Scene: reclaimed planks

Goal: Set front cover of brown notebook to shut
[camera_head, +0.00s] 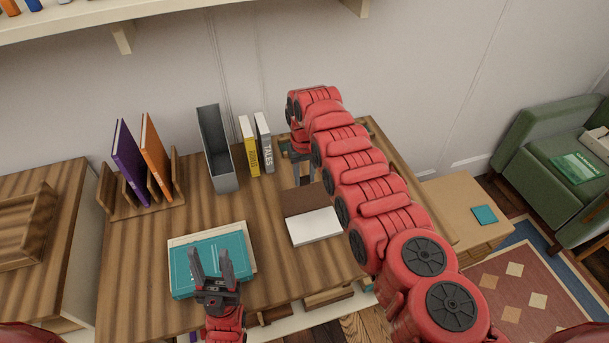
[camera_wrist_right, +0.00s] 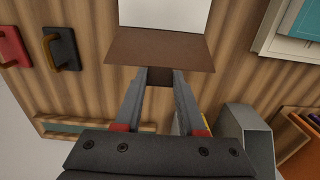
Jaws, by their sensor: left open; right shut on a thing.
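The brown notebook lies open on the wooden desk, its white pages (camera_head: 315,227) facing up. Its brown front cover (camera_head: 305,200) extends behind the pages, towards the wall. In the right wrist view the cover (camera_wrist_right: 160,50) spreads below the white pages (camera_wrist_right: 165,14). My right gripper (camera_head: 303,178) is at the cover's far edge. In the wrist view its fingertips (camera_wrist_right: 160,78) are shut on a brown part of the cover. How far the cover is tilted I cannot tell. My left gripper (camera_head: 212,265) is open and empty above a teal book (camera_head: 220,256).
A rack (camera_head: 140,203) holds purple and orange books. A grey file holder (camera_head: 215,150) and upright yellow (camera_head: 249,146) and grey (camera_head: 264,144) books stand at the back. A red (camera_wrist_right: 12,48) and a black object (camera_wrist_right: 62,48) with handles are beside the notebook in the wrist view.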

